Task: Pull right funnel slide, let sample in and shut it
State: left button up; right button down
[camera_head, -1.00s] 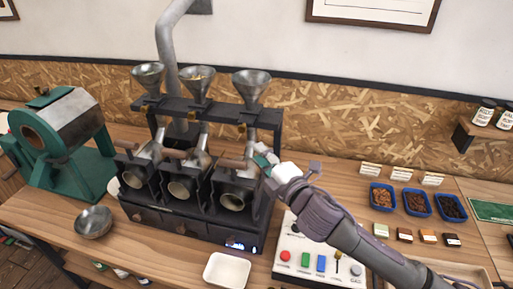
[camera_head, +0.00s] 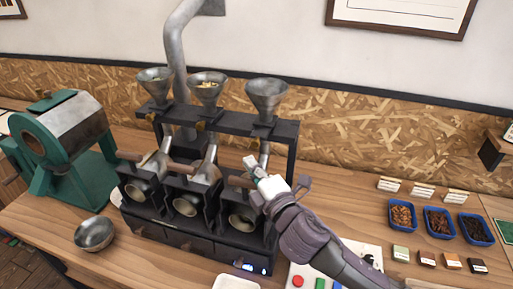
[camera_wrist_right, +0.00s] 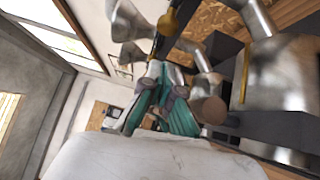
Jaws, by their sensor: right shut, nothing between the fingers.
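The right funnel (camera_head: 267,94) is a grey metal cone on the dark rack above the right roaster barrel (camera_head: 242,217). It looks empty from this angle. Its slide cannot be made out clearly in the head view. My right gripper (camera_head: 251,163) is in front of the chute below this funnel, its teal fingers shut and empty. In the right wrist view the shut fingers (camera_wrist_right: 157,80) point towards a brass-coloured piece (camera_wrist_right: 168,22), apart from it in the picture. I cannot tell whether that is the right slide. My left gripper is not in view.
The middle funnel (camera_head: 207,88) holds pale beans; the left funnel (camera_head: 155,80) holds something greenish. A metal bowl (camera_head: 94,233) and a green machine (camera_head: 62,150) stand left. A white tray (camera_head: 236,283) lies in front. Blue bean trays (camera_head: 438,222) stand right.

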aim_at(260, 133)
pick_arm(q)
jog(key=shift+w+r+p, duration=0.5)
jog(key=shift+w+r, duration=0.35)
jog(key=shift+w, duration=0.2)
pick_arm(e)
jog(key=w+d, duration=0.2)
jog(key=w, duration=0.5)
jog(key=shift+w+d+r, duration=0.15)
jog(key=shift+d+r, duration=0.15)
jog(key=shift+r, duration=0.05)
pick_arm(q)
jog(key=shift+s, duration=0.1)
